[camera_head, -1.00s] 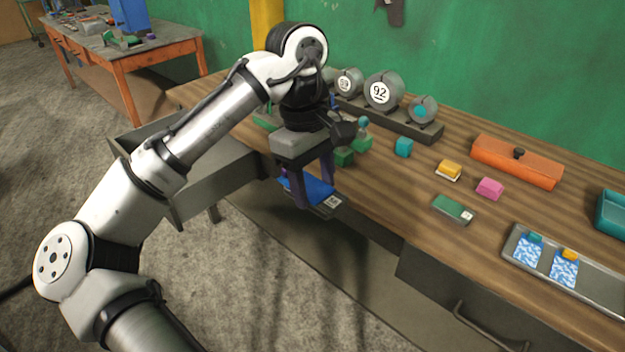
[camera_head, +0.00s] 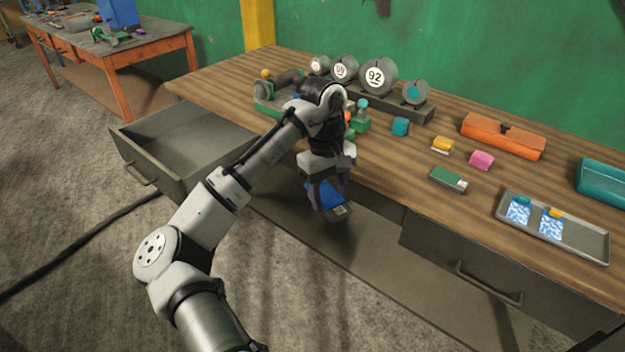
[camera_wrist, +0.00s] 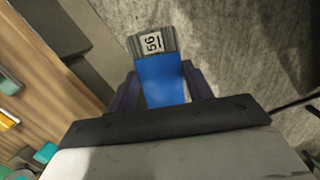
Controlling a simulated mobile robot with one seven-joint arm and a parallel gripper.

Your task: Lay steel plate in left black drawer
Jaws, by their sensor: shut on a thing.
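A flat plate, blue in the middle with a grey end and a white number label, is in my gripper (camera_head: 328,192). The plate (camera_head: 338,210) hangs tilted in front of the bench edge, right of the left drawer. In the wrist view the plate (camera_wrist: 152,46) shows its label, which reads 56, and its blue part lies between the two fingers of my gripper (camera_wrist: 163,84). The left black drawer (camera_head: 128,160) is pulled open, and the part of its inside that shows looks empty. My forearm crosses in front of its right side.
A shut drawer (camera_head: 440,262) is at the right of the bench (camera_head: 400,170). On top are a green block (camera_head: 446,178), a metal tray (camera_head: 585,240), an orange box (camera_head: 500,138) and round weights on a rack (camera_head: 400,104). Open floor lies in front.

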